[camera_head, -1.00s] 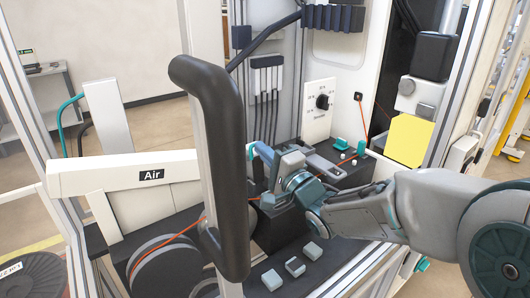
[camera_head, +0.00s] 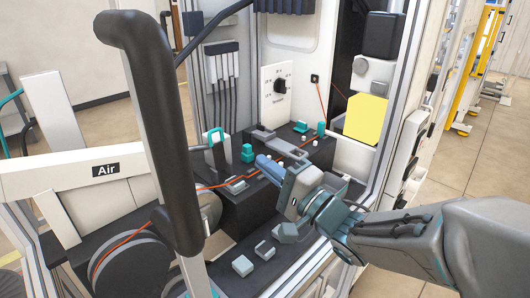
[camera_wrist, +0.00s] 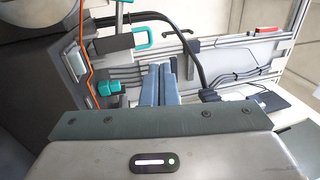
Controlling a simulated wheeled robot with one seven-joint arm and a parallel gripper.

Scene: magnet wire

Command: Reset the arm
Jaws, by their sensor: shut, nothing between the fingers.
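My gripper (camera_head: 268,170) is in front of the dark block (camera_head: 240,205) inside the machine, its blue fingers pointing left toward the back. In the wrist view the two blue fingers (camera_wrist: 158,88) stand close together with nothing between them. The orange wire (camera_head: 215,186) runs from the spool at the lower left across the block, passing close to the fingers. I cannot tell whether they touch it. In the wrist view the wire (camera_wrist: 83,50) lies left of the fingers. A teal knob (camera_head: 247,153) and a teal-handled clamp (camera_head: 215,140) stand beyond the fingertips.
A black handle bar (camera_head: 160,130) rises in front at the left, near the white "Air" arm (camera_head: 70,172). Small grey blocks (camera_head: 243,265) lie on the lower dark shelf. A dial panel (camera_head: 277,88) and a yellow panel (camera_head: 365,119) stand behind. Open floor (camera_head: 470,200) lies at the right.

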